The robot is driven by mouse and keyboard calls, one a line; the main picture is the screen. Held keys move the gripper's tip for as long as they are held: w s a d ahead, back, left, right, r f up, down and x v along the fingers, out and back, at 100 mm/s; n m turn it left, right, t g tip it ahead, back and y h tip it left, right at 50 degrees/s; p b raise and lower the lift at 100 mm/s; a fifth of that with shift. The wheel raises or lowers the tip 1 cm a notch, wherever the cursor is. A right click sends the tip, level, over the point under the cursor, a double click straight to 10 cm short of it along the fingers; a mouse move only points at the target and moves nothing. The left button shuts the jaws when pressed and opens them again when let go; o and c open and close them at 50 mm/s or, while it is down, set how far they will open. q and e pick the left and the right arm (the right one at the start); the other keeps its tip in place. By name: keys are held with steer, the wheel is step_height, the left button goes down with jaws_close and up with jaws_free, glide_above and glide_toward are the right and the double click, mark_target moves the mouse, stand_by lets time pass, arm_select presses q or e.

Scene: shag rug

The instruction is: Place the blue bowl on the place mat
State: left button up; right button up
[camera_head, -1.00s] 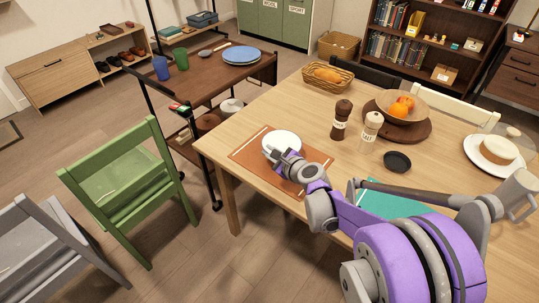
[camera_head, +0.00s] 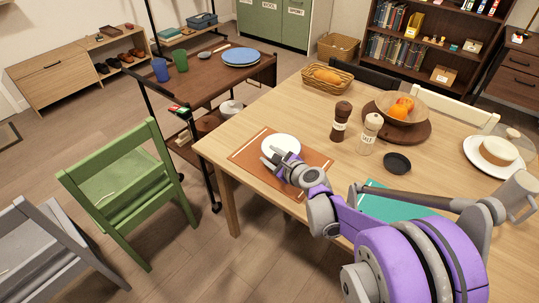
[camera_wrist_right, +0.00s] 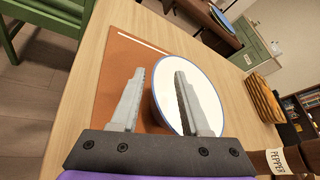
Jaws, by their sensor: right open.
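The blue bowl (camera_head: 282,142) looks white inside with a thin blue rim. It sits upright on the brown place mat (camera_head: 314,159), towards its far side. In the right wrist view the bowl (camera_wrist_right: 215,85) rests on the mat (camera_wrist_right: 125,62). My right gripper (camera_head: 275,160) is at the bowl's near side in the head view. In the wrist view my right gripper (camera_wrist_right: 157,88) is open, with the bowl's near rim between the fingers and one finger across the bowl's inside. Contact with the rim cannot be told. My left gripper is not in view.
A pepper mill (camera_head: 341,121), a salt shaker (camera_head: 369,133) and a small black dish (camera_head: 397,163) stand right of the mat. A bread basket (camera_head: 327,79) is at the back. A teal item (camera_head: 385,203) lies near my forearm. A green chair (camera_head: 125,185) stands left.

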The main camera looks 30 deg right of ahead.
steer(key=p+v, duration=0.2)
steer(key=v, duration=0.9)
steer(key=shift+s, duration=0.15)
steer(key=s+a+f+n+g+y, duration=0.1)
steer(key=s+a+f+n+g, duration=0.1)
steer(key=s+a+n, duration=0.35)
steer(key=s+a+f+n+g+y, duration=0.1)
steer(key=s+a+f+n+g, duration=0.15)
steer(key=a+n, duration=0.5)
steer(key=s+a+f+n+g+h, duration=0.1)
steer(key=s+n+g, duration=0.3)
steer(key=s+n, duration=0.8)
steer(key=f+n+h, duration=0.1)
steer(key=n, duration=0.3)
steer(key=shift+a+f+h, duration=0.25)
steer(key=shift+a+h, duration=0.1)
steer(key=shift+h, duration=0.05)
